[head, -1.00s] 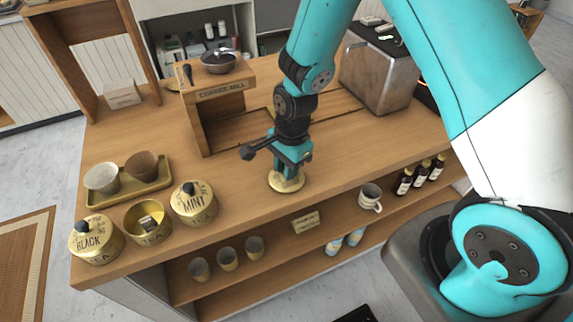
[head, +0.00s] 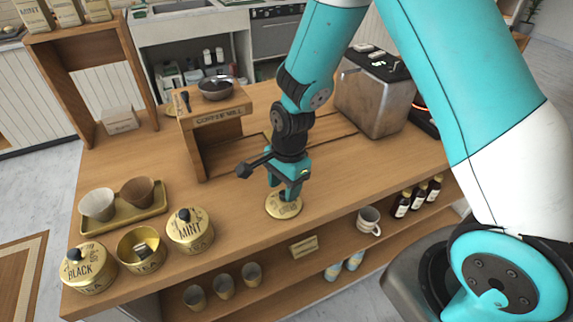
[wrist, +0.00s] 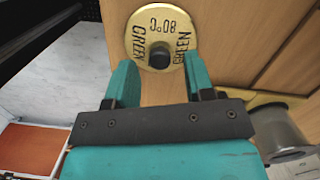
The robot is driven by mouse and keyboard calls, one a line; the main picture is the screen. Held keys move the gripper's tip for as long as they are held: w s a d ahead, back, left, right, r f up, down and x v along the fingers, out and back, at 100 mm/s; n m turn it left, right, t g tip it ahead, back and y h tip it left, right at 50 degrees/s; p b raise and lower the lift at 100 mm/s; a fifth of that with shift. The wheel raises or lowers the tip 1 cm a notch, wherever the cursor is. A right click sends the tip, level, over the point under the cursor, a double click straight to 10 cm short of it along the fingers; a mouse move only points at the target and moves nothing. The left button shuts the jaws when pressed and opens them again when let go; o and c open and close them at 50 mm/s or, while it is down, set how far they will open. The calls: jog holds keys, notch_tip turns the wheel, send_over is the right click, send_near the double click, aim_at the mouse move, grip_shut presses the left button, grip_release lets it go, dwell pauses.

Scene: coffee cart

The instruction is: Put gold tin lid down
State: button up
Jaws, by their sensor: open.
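The gold tin lid (head: 283,206) lies flat on the wooden counter, to the right of the tins. In the wrist view the lid (wrist: 146,22) shows the words "GREEN" and "80°C" and a dark knob (wrist: 160,55) at its centre. My gripper (head: 290,192) is just above the lid, pointing down. In the wrist view its teal fingers (wrist: 156,75) are apart, with the knob beyond and between their tips and nothing held. An open gold tea tin (head: 141,250) without a lid stands between the lidded BLACK tin (head: 88,268) and MINT tin (head: 190,232).
A gold tray (head: 124,219) with two cups sits behind the tins. The coffee mill stand (head: 215,107) is behind my gripper. A metal machine (head: 372,100) stands at back right. Cups, a mug (head: 369,220) and bottles (head: 417,198) are on the shelf below.

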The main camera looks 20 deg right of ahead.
notch_tip(320, 180, up, 9)
jog(key=d+b, duration=0.1)
jog(key=s+a+r+n+y, duration=0.1)
jog(key=s+a+r+n, duration=0.2)
jog(key=s+r+n, duration=0.3)
jog(key=s+a+r+n+y, duration=0.1)
jog(key=s+a+r+n, duration=0.2)
jog(key=s+r+n, duration=0.4)
jog(key=s+n, duration=0.5)
jog(key=n, duration=0.3)
jog(key=shift+s+r+n+y, duration=0.3)
jog(key=shift+s+n+y, duration=0.05)
jog(key=shift+n+y, duration=0.05)
